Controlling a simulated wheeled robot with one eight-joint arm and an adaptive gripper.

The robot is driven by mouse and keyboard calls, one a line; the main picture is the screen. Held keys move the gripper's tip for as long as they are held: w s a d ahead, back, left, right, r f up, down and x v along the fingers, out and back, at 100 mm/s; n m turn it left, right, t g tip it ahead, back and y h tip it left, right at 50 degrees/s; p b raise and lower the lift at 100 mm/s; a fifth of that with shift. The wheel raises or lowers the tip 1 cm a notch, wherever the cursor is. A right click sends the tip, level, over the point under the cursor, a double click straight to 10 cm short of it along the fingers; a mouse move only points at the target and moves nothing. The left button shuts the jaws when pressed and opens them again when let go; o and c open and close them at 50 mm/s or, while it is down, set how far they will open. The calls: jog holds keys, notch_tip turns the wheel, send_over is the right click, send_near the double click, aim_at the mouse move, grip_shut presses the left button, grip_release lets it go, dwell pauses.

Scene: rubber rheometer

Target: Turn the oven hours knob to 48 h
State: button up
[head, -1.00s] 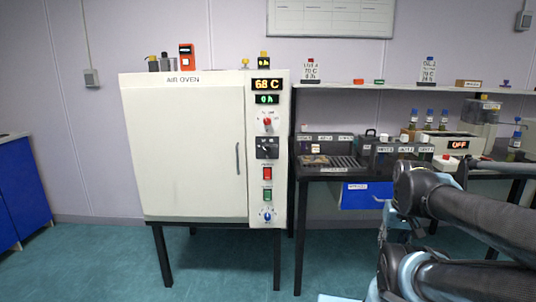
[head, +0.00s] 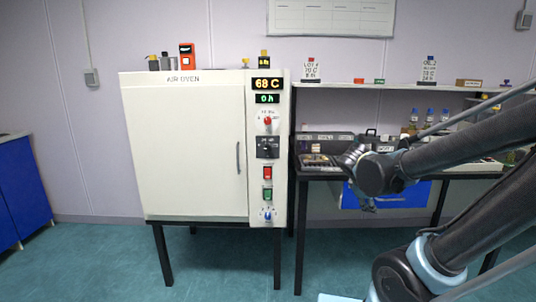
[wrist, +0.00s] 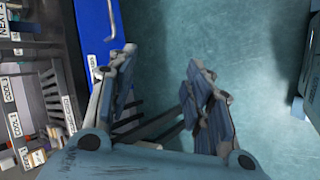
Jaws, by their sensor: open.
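The white air oven (head: 185,150) stands at the left centre of the head view, its door shut. Its right-hand panel shows 68 C above a green 0 h display (head: 267,99). Below are a red knob (head: 267,121), a black dial (head: 267,147), a red button, a green button and a blue knob (head: 267,216) at the bottom. Their labels are too small to read, so I cannot tell which sets hours. My gripper (wrist: 162,62) is open and empty in the wrist view, over the floor beside a blue drawer front.
A black bench stands right of the oven, with a rack (head: 318,160) and a blue drawer (head: 350,195) beneath. A shelf (head: 390,86) with small signs and bottles runs above. The floor (head: 215,265) before the oven is clear.

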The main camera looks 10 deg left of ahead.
jog(key=w+a+r+n+t, duration=0.3)
jog(key=w+a+n, duration=0.15)
jog(key=a, duration=0.35)
jog(key=n+t+y, duration=0.8)
jog(key=n, duration=0.9)
send_near(268, 150)
jog(key=shift+m, duration=0.25)
jog(key=w, duration=0.2)
jog(key=w+a, duration=0.1)
jog(key=w, duration=0.5)
jog(key=shift+a+r, duration=0.25)
jog(key=shift+a, duration=0.15)
jog(key=shift+c, duration=0.3)
jog(key=c, duration=1)
